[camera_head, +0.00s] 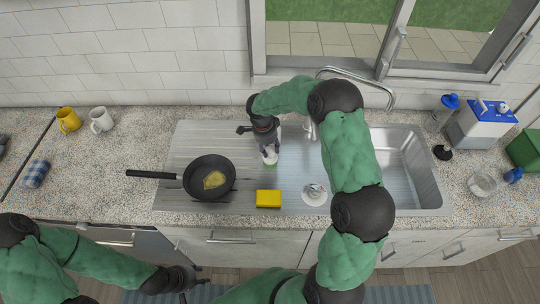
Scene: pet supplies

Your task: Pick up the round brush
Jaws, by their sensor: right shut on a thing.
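My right gripper (268,143) hangs over the drainboard, left of the sink basin, and points down. It is shut on a small pale thing with a greenish lower end, which I take to be the round brush (270,156). The gripper hides its upper part, and I cannot tell whether its lower end touches the drainboard. My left gripper (195,280) is low in the picture, in front of the counter edge and away from the brush. Its fingers are too small and dark to tell whether they are open.
A black pan (208,178) with yellow food sits left of the brush. A yellow sponge (268,198) and a white round dish (315,195) lie in front. My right arm crosses the sink (415,165). Mugs (101,120) stand at left; a blue-topped bottle (441,112) stands at right.

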